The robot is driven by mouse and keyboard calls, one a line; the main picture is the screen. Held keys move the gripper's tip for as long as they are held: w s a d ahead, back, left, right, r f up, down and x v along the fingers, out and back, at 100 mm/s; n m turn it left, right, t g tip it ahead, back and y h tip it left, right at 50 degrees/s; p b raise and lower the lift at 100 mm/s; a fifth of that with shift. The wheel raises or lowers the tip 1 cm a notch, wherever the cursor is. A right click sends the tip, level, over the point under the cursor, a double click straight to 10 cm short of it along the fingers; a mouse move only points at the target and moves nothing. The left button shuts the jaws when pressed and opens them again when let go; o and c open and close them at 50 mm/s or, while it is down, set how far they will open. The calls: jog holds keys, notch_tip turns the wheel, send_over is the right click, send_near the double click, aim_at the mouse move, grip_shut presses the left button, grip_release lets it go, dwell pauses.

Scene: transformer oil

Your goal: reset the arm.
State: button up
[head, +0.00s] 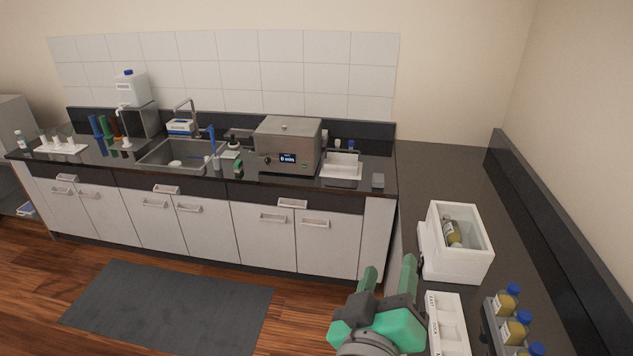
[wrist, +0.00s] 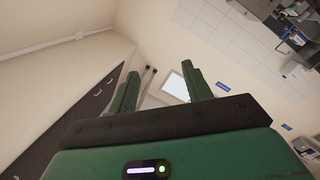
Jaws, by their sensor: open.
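My gripper (head: 389,275) is green with a dark bar and shows at the bottom centre-right of the head view. Its two fingers are apart and nothing is between them. It is beside the right-hand counter, left of the white box and the white labelled tray. In the wrist view the gripper (wrist: 157,92) also shows open and empty, with the room's walls and counters tilted beyond it.
On the right counter (head: 440,175) stand a white open box (head: 470,265) holding a bottle (head: 451,232), a white compartment tray (head: 447,325) and a rack with blue-capped bottles (head: 515,328). The back counter holds a sink (head: 178,153) and a metal bath (head: 287,145).

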jog(key=s+a+r+m+t+y, duration=0.1)
jog(key=s+a+r+t+y, duration=0.1)
jog(key=r, duration=0.6)
jog(key=s+a+r+m+t+y+p, duration=0.1)
jog(key=s+a+r+t+y, duration=0.2)
jog(key=s+a+r, duration=0.3)
jog(key=s+a+r+m+t+y+p, duration=0.1)
jog(key=s+a+r+t+y, duration=0.1)
jog(key=r, duration=0.9)
jog(key=shift+s+a+r+t+y, duration=0.15)
jog(key=shift+s+a+t+y, duration=0.25)
jog(key=shift+s+a+t, duration=0.6)
jog(key=shift+s+a, duration=0.15)
jog(key=shift+a, duration=0.1)
